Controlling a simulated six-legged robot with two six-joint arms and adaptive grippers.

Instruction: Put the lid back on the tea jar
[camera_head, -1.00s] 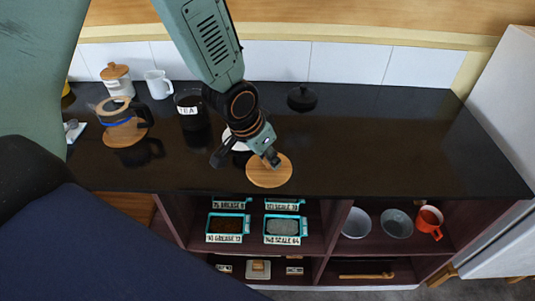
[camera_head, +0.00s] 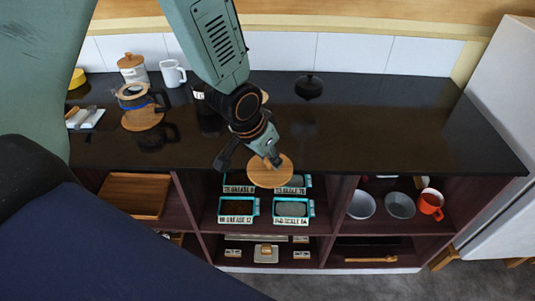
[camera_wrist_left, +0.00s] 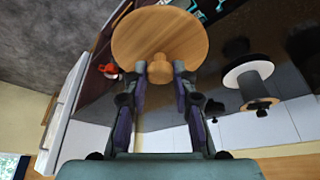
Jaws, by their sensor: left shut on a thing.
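My left gripper (camera_head: 271,158) is shut on the knob of a round wooden lid (camera_head: 262,175). In the head view the lid overlaps the counter's front edge; its height above it is hard to judge. The left wrist view shows the lid's disc (camera_wrist_left: 160,35) beyond the fingertips (camera_wrist_left: 160,72), with the knob between them. The tea jar (camera_head: 198,95) is a dark jar with a white label, standing on the counter left of my gripper. My arm partly hides it, and its top cannot be seen clearly. My right gripper is not in view.
On the dark counter (camera_head: 400,125) stand a white canister (camera_head: 134,75), a white mug (camera_head: 172,75), a glass pot (camera_head: 131,97) on a wooden board, and a black lidded pot (camera_head: 308,88). Shelves below hold labelled bins (camera_head: 291,210), grey bowls (camera_head: 400,205) and an orange mug (camera_head: 430,203). The counter's right side is clear.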

